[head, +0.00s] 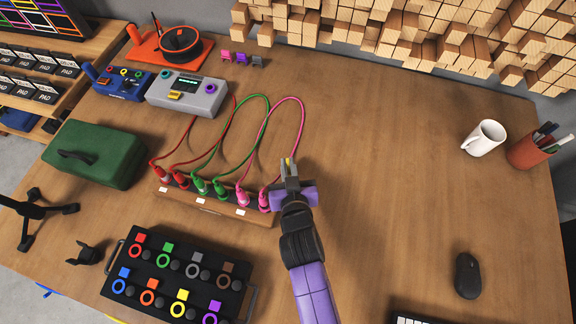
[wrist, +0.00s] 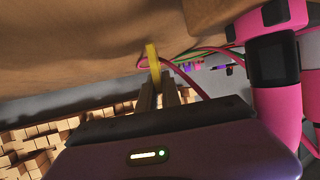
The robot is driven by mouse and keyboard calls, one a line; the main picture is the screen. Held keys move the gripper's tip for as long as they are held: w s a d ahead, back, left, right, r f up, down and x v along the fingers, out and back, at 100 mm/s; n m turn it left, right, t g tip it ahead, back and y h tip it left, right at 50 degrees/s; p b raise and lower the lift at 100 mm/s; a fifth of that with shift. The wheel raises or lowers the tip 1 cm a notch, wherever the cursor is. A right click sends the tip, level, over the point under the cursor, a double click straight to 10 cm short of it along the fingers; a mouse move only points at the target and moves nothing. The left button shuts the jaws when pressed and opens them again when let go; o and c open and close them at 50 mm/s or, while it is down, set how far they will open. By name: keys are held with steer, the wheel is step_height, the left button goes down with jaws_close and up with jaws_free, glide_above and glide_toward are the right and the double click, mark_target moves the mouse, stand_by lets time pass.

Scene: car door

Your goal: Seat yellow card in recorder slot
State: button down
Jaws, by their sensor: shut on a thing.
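My gripper (head: 290,172) is shut on the yellow card (head: 291,160), which sticks out past the fingertips. In the wrist view the card (wrist: 153,62) stands as a narrow yellow strip between the fingers (wrist: 157,86). The gripper is at the right end of the cable board, beside its pink plugs. The recorder appears to be the grey box (head: 210,97) with a small dark screen, at the back left, well away from the card. A yellow piece (head: 175,96) shows on the recorder's front left. I cannot make out the slot opening.
Red, green and pink cables (head: 303,120) arch up from the wooden cable board (head: 215,207) between my gripper and the recorder. A green case (head: 96,153) and a blue device (head: 122,86) stand at left. The table (head: 390,150) right of my gripper is clear toward the white mug (head: 484,138).

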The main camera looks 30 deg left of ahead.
steer(key=shift+f, duration=0.25)
steer(key=shift+f, duration=0.2)
steer(key=c, duration=1.5)
jaws_free()
steer(key=shift+c, duration=0.2)
steer(key=shift+r, duration=0.15)
steer(key=shift+s+d+r, duration=0.1)
steer(key=shift+s+r, duration=0.05)
steer(key=v, duration=1.1)
steer(key=shift+s+d, duration=0.25)
